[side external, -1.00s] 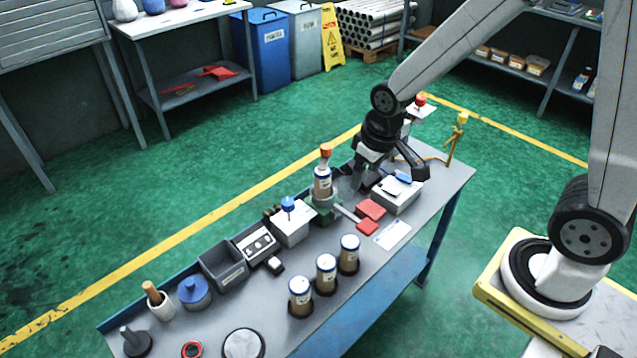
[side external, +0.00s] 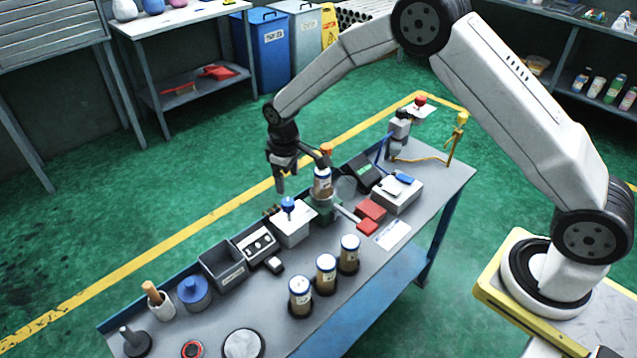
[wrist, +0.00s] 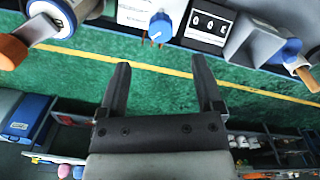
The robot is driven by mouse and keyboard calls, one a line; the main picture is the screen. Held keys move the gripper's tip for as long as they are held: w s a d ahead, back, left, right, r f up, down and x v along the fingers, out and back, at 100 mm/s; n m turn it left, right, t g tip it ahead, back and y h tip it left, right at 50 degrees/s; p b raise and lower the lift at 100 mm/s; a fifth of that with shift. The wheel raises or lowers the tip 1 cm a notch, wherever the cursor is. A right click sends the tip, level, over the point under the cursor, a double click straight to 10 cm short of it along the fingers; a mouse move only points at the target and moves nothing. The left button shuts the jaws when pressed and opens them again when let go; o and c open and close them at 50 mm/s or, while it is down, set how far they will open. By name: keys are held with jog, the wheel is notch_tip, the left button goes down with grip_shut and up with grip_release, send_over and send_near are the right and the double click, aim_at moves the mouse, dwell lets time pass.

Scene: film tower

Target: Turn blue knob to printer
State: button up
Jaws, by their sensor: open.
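The blue knob (side external: 287,203) sits on top of a white box (side external: 291,230) on the bench, left of the middle canister. In the wrist view the blue knob (wrist: 160,27) is near the top centre, on the white box (wrist: 136,12), beyond my fingertips. My gripper (side external: 280,187) is above and slightly behind the knob, with its fingers pointing down. In the wrist view my gripper (wrist: 160,75) is open, its two dark fingers well apart with green floor between them. Nothing is in it. Any printer marking on the box is too small to read.
A canister with an orange cap (side external: 322,182) stands just right of the white box. A counter unit (side external: 255,243) and a grey bin (side external: 222,263) are to its left. Three canisters (side external: 326,272) stand in front. A grey device (side external: 397,192) is at right.

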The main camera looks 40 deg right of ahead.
aim_at(288, 202)
jog(key=shift+w+a+f, duration=0.1)
jog(key=shift+w+f, duration=0.1)
jog(key=shift+f, duration=0.05)
jog(key=shift+f, duration=0.15)
jog(key=shift+f, duration=3.75)
jog(key=shift+c, duration=0.2)
grip_shut()
